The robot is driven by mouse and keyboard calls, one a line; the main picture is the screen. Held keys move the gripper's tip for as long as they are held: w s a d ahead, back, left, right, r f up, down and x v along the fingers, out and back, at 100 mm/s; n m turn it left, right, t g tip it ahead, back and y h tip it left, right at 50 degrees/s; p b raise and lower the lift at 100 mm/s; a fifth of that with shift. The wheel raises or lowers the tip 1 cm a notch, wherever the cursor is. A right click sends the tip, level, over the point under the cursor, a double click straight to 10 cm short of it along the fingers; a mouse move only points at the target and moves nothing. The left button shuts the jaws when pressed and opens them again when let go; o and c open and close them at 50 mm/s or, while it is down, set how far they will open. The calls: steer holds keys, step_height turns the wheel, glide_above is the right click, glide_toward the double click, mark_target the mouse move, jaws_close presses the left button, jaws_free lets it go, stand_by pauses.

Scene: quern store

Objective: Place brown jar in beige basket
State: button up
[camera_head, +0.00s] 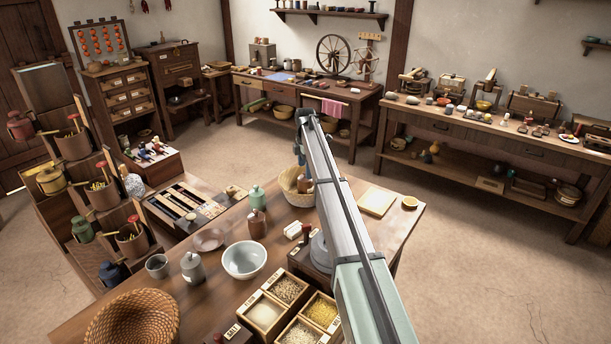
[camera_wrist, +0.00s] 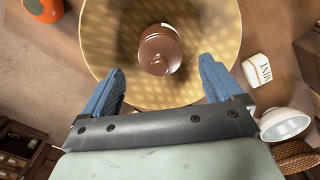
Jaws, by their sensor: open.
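The beige basket (camera_head: 297,198) stands on the table; its open mouth and inner wall (camera_wrist: 110,60) fill the middle of the wrist view. A glossy brown jar (camera_wrist: 160,45) is inside, seen from above; whether it is upright or tilted is hard to tell. In the head view a brown jar (camera_head: 305,185) shows at the basket's rim, partly covered by my arm. My gripper (camera_wrist: 160,88) is open above the basket, with its blue fingers wide apart and no visible contact with the jar. In the head view my gripper (camera_head: 300,152) is mostly hidden by the arm.
Another brown jar (camera_head: 256,224) stands left of the basket, near a green jar (camera_head: 258,198). A white bowl (camera_head: 244,260), a MINT block (camera_wrist: 257,70) and grain boxes (camera_head: 290,292) are nearby. A wooden board (camera_head: 377,201) lies to the right.

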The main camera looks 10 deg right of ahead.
step_height(320, 180, up, 7)
stand_by(0.3)
